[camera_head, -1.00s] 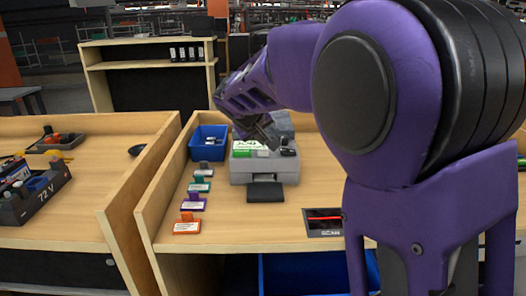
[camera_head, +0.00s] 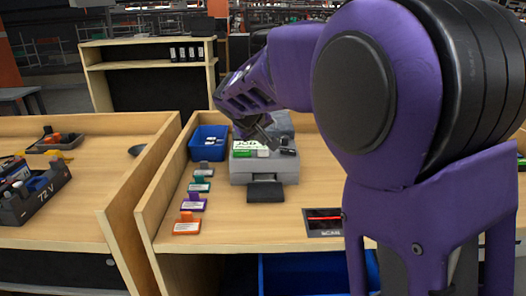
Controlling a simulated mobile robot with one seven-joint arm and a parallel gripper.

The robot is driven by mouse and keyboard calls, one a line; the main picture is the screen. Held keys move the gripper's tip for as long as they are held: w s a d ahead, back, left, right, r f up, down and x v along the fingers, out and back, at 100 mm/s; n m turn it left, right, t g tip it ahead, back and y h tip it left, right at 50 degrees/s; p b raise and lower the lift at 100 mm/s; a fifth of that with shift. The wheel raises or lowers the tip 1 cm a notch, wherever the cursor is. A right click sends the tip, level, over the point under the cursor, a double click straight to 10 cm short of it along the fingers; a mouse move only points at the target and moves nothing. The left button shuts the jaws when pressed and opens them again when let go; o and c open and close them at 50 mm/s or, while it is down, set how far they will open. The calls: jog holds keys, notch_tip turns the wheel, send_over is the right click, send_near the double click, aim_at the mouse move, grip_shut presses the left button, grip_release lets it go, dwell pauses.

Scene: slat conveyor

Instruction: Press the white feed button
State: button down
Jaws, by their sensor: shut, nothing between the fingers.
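The grey machine (camera_head: 264,172) stands on the bench, with buttons along its top edge. A white button (camera_head: 263,153) shows there, between a green button (camera_head: 242,154) and a dark one (camera_head: 288,151). A lit green-and-white display is behind the green button. My gripper (camera_head: 271,146) is shut and empty, tilted down just above and behind the white button. At this size I cannot tell whether its tips touch the machine.
A blue bin (camera_head: 208,142) stands left of the machine. Several coloured label holders (camera_head: 187,226) line the bench's left side. A black plate (camera_head: 265,192) lies before the machine, and a dark scanner panel (camera_head: 323,221) is at right. Wooden side walls edge the bench.

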aim_at(263, 153)
jog(key=shift+f, duration=0.1)
jog(key=shift+f+b, duration=0.35)
jog(key=shift+b, duration=0.3)
jog(key=shift+f, duration=0.45)
dwell(0.5)
dwell(0.3)
jog(key=shift+r+p, duration=0.3)
jog(key=shift+r, duration=0.6)
jog(key=shift+r, duration=0.1)
jog(key=shift+r+p, duration=1.75)
jog(key=shift+r, duration=0.7)
